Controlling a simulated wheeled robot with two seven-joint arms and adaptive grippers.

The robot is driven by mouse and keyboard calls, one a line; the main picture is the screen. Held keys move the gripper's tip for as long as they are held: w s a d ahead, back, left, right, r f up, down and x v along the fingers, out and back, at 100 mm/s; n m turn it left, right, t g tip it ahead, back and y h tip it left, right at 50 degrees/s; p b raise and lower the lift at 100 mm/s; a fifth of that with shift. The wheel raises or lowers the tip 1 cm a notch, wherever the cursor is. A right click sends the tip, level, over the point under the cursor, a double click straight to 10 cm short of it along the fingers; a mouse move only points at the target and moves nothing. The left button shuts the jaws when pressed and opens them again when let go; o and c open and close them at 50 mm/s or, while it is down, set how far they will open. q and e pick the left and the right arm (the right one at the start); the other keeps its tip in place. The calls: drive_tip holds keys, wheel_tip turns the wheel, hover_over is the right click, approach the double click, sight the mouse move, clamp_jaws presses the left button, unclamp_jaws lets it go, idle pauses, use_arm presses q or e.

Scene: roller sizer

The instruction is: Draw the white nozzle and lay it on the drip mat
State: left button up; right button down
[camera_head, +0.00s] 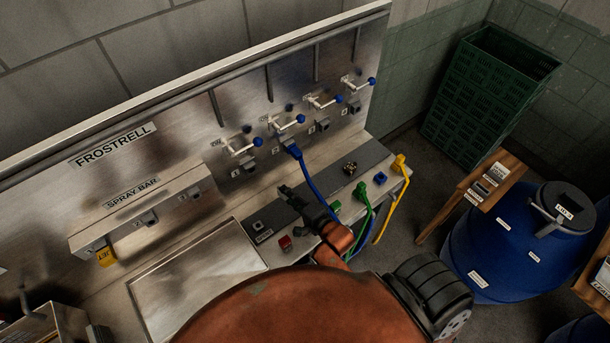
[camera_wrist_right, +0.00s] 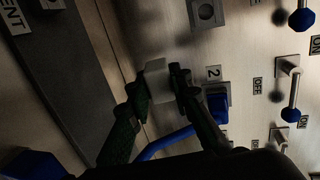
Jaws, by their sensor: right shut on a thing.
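In the right wrist view, my right gripper (camera_wrist_right: 160,92) is shut on a small white block-shaped piece, which looks like the white nozzle (camera_wrist_right: 156,76). The piece is held at the fingertips, close to the steel panel beside the outlet labelled 2; I cannot tell whether it touches the panel. In the head view my right gripper (camera_head: 288,194) is dark and above the steel counter, and the piece does not show. The dark strip on the counter, which looks like the drip mat (camera_head: 318,190), lies below and beside the gripper; it also shows in the wrist view (camera_wrist_right: 62,85). My left gripper is not in view.
A blue hose (camera_head: 312,182) runs from a blue plug on the panel past my gripper. Green (camera_head: 367,208) and yellow (camera_head: 388,212) hoses hang at the counter's right end. Valve handles with blue knobs (camera_head: 299,119) stick out above. A red block (camera_head: 285,242) stands near the front edge.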

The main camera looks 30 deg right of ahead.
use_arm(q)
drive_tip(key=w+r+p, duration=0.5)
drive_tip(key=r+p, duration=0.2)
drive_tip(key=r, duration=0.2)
use_arm(e)
drive_tip(key=d+f+b, duration=0.1)
drive_tip(key=d, duration=0.1)
drive_tip(key=d+f+g+b, duration=0.1)
drive_tip(key=d, duration=0.2)
drive_tip(key=d+f+g+b, duration=0.1)
drive_tip(key=d, duration=0.1)
drive_tip(key=shift+w+d+f, duration=0.1)
drive_tip(key=shift+d+f, duration=0.05)
drive_tip(key=shift+f, duration=0.15)
wheel_tip(320, 180, down, 3)
drive_tip(key=b, duration=0.4)
drive_tip(key=shift+f, duration=0.15)
drive_tip(key=shift+f+b, duration=0.7)
drive_tip(key=shift+b, duration=0.1)
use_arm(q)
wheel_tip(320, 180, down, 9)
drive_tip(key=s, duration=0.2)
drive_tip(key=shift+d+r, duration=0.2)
